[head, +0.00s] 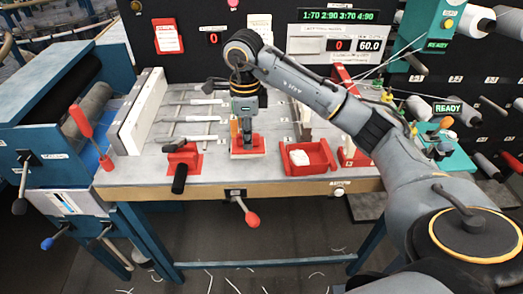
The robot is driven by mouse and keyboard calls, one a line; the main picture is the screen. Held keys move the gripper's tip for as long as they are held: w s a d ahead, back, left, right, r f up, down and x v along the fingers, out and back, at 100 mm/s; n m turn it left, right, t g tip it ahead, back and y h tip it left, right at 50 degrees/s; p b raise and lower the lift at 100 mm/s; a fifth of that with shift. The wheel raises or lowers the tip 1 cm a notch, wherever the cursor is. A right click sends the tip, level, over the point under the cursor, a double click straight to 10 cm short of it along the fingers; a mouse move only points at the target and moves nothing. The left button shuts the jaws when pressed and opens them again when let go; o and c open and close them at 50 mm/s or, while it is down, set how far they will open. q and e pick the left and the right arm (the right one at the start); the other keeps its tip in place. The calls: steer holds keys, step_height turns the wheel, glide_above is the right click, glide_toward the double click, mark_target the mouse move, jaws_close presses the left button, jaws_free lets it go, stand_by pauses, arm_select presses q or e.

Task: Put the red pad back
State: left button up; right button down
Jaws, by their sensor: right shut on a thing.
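My right arm reaches in from the right, and its gripper (247,143) points down over the middle of the worktable (215,180). It is shut on the red pad (238,153), a small red block at the fingertips. The fingers hide the pad's middle, and I cannot tell whether the pad touches the table. An orange upright piece (234,130) stands right beside the fingers. My left gripper is not in view.
A red clamp with a black handle (180,178) is left of the gripper, and a red tray (307,157) is to its right. Thin metal rods (196,118) lie behind. A red-knobbed lever (250,217) hangs at the front edge. Bare table lies in front.

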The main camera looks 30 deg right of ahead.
mark_target(260, 144)
steer(key=d+f, duration=0.2)
steer(key=d+f+p, duration=0.1)
steer(key=f, duration=0.1)
steer(key=shift+d+f, duration=0.35)
steer(key=shift+f, duration=0.05)
step_height(260, 144, down, 3)
steer(key=shift+d+f+p, duration=0.1)
steer(key=shift+d+p, duration=0.05)
steer(key=shift+p, duration=0.85)
steer(key=shift+f, duration=0.1)
steer(key=shift+f, duration=0.15)
steer(key=c, duration=1.7)
jaws_free()
steer(key=shift+f+b, duration=0.1)
steer(key=shift+b, duration=0.2)
steer(key=o, duration=0.5)
